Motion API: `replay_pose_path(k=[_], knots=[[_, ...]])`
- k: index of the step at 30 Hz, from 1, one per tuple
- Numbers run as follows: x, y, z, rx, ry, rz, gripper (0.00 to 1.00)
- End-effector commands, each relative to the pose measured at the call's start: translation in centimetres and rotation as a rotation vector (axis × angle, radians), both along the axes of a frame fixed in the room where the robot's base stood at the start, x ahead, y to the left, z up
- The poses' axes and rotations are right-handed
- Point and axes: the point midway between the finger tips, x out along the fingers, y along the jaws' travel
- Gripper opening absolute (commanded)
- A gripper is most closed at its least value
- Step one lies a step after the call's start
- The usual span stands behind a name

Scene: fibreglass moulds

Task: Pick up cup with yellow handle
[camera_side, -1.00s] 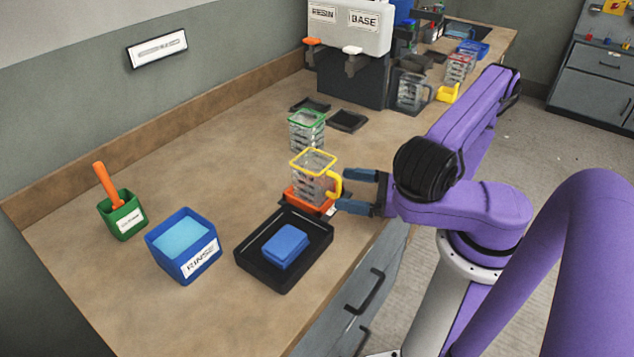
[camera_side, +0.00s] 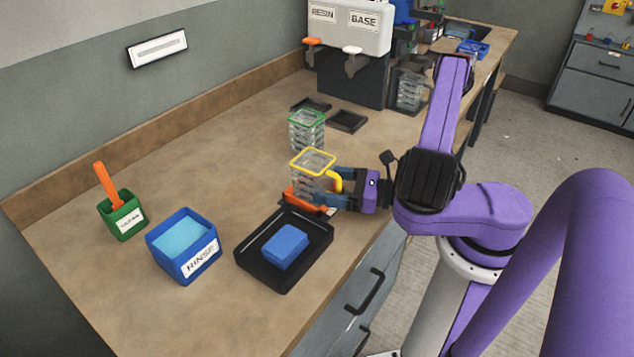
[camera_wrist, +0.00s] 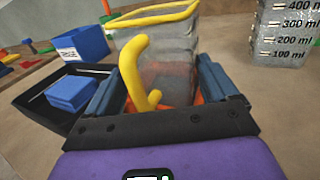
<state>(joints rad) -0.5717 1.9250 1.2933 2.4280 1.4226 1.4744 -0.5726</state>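The clear cup with a yellow rim and yellow handle (camera_side: 312,163) stands upright on an orange base (camera_side: 303,200) near the bench's front edge. It also shows in the wrist view (camera_wrist: 165,60), with its yellow handle (camera_wrist: 133,75) facing me. My gripper (camera_side: 328,188) is at the handle side of the cup, its blue fingers (camera_wrist: 165,85) apart, one on each side of the handle and the cup's near part. The fingers look open; I cannot tell whether they touch the cup. The cup's lower part is partly hidden by the fingers and handle.
A clear cup with a green rim (camera_side: 306,130) stands just behind. A black tray (camera_side: 250,262) with a blue sponge (camera_side: 286,246) lies in front. A blue rinse tub (camera_side: 184,245) and green holder (camera_side: 122,215) are to the left. The resin dispenser (camera_side: 348,50) stands behind.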

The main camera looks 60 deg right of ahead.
Motion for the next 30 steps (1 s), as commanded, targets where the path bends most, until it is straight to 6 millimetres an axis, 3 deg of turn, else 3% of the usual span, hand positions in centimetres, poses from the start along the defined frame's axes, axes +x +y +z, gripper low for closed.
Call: replay_pose_path(k=[1,2,14,17,18,30], knots=[[0.0,0.0,0.0,0.0,-0.001,-0.001,0.4],[0.0,0.0,0.0,0.0,-0.001,-0.001,0.33],[0.0,-0.1,0.9,-0.001,-0.002,-0.002,0.33],[0.0,-0.1,1.8,-0.001,-0.002,-0.001,0.33],[0.0,-0.1,2.2,-0.001,-0.002,-0.001,0.24],[0.0,0.0,6.7,-0.008,-0.001,0.002,0.23]])
